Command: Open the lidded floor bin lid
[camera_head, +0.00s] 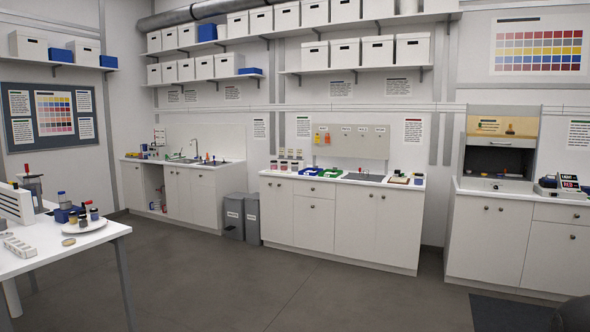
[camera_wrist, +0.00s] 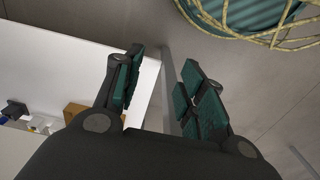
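Two grey floor bins stand side by side on the floor in the head view, between the sink cabinet and the middle cabinet. The left bin (camera_head: 234,217) and the right bin (camera_head: 252,216) each carry a pale label on the front. Both look closed on top, though they are small and far off. I cannot tell which one is the lidded bin. My gripper (camera_wrist: 160,78) shows in the wrist view with its two green-padded fingers apart and nothing between them. It is far from the bins, which are not in the wrist view.
A white table (camera_head: 62,251) with jars and a plate stands at the near left; a white tabletop edge (camera_wrist: 60,60) lies beside my gripper. A yellow wire basket-like thing (camera_wrist: 262,38) is at upper right in the wrist view. Grey floor (camera_head: 250,285) is clear toward the bins.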

